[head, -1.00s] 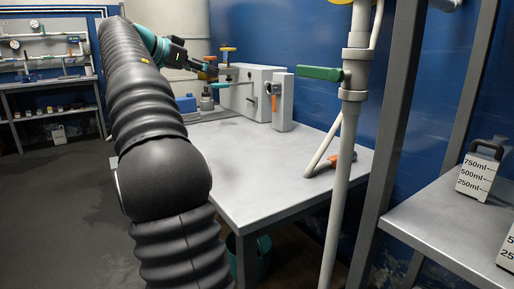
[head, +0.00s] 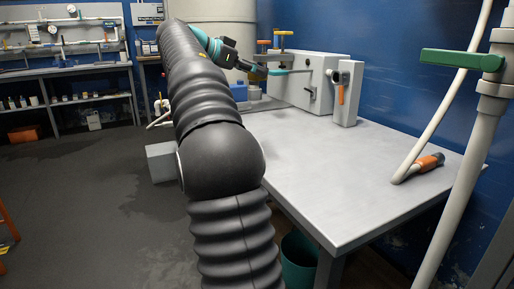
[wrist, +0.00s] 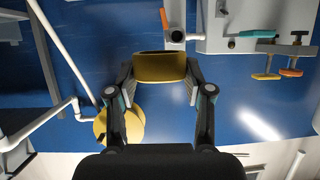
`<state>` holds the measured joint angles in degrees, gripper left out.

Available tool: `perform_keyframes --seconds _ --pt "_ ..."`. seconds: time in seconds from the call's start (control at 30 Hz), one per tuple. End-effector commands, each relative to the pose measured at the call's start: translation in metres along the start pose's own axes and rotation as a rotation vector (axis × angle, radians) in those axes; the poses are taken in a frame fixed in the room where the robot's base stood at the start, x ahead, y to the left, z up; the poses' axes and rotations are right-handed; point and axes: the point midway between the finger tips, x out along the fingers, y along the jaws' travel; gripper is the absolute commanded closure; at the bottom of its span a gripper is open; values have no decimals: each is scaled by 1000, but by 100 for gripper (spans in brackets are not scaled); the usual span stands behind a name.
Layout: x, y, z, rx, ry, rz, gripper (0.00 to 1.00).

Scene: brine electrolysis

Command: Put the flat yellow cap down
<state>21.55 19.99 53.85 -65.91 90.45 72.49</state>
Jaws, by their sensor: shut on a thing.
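The flat yellow cap (wrist: 160,67) is held between the two fingers of my gripper (wrist: 158,80) in the wrist view, its dark rim at the top of the picture. The fingers are shut on its sides. In the head view my gripper (head: 262,70) is in the air at the far end of the grey table (head: 340,175), left of the white box unit.
The white box unit (head: 303,80) with an orange-handled valve (head: 341,95) stands at the table's back. A hose with an orange end (head: 428,163) lies at the right. A green-levered pipe (head: 460,60) stands in front. The table's middle is clear.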

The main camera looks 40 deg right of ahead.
Motion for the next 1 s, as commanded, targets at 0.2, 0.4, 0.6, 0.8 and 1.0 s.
perform_keyframes --seconds 0.2,0.4,0.6,0.8,1.0 --pt "-11 -23 92 9 4 30 70" --pt "-17 -30 123 19 13 45 70" --pt "15 -33 130 20 13 48 70" --pt "61 -36 136 19 13 48 70" --pt "99 -40 141 20 13 46 70"
